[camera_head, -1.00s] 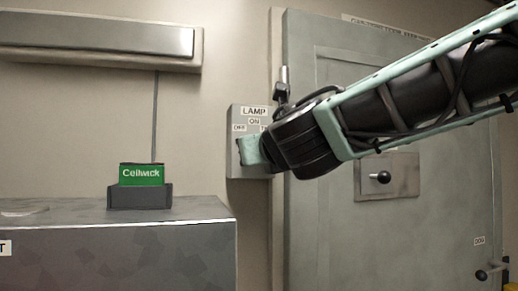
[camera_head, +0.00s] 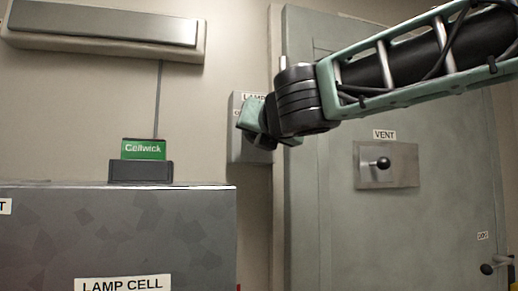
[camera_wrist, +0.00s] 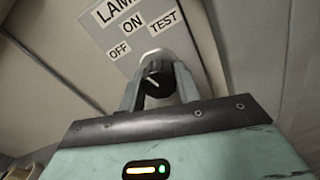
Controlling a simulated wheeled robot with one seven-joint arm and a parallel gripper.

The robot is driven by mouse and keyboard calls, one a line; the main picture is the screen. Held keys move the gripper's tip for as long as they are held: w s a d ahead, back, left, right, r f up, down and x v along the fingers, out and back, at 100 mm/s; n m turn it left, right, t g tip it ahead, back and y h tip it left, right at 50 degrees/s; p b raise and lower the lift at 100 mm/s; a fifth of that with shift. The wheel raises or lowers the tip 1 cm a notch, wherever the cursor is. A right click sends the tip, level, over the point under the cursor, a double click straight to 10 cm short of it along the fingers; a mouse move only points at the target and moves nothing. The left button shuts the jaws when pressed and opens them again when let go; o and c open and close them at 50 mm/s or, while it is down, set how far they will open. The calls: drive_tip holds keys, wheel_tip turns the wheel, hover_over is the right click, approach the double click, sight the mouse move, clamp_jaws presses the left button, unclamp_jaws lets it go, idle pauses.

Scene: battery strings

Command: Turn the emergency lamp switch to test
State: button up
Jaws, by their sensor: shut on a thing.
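The grey lamp switch panel (camera_head: 236,147) is on the wall left of the door; my gripper hides much of it. In the wrist view the panel (camera_wrist: 172,42) shows the labels LAMP, OFF, ON and TEST. The round black knob (camera_wrist: 158,83) is between my gripper's fingers (camera_wrist: 158,90), which are shut on it. The knob's white mark points up-left in the picture, toward the OFF and ON side, away from TEST; its exact setting is hard to tell. In the head view my gripper (camera_head: 250,118) is tilted in front of the panel.
A grey door with a VENT plate (camera_head: 400,164) and black knob stands right of the panel. A grey cabinet (camera_head: 130,225) labelled LAMP CELL is at lower left, with a green Cellwick block (camera_head: 144,149) in a dark holder on top. A long lamp housing (camera_head: 100,27) is above.

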drive_tip(key=m+b, duration=0.2)
drive_tip(key=m, duration=0.1)
drive_tip(key=m+b, duration=0.3)
drive_tip(key=shift+f+m+b, duration=0.2)
drive_tip(key=shift+m+b, duration=0.1)
drive_tip(key=shift+b, duration=0.05)
drive_tip(key=m+b, duration=0.4)
drive_tip(key=m, duration=0.2)
drive_tip(key=shift+r, duration=0.2)
drive_tip(key=o, duration=1)
drive_tip(key=shift+c, duration=0.2)
drive_tip(key=shift+a, duration=0.1)
drive_tip(key=b+v, duration=0.4)
drive_tip(key=v, duration=1.3)
drive_tip(key=shift+s+b, duration=0.25)
drive_tip(key=shift+b, duration=0.15)
drive_tip(key=shift+r, duration=0.15)
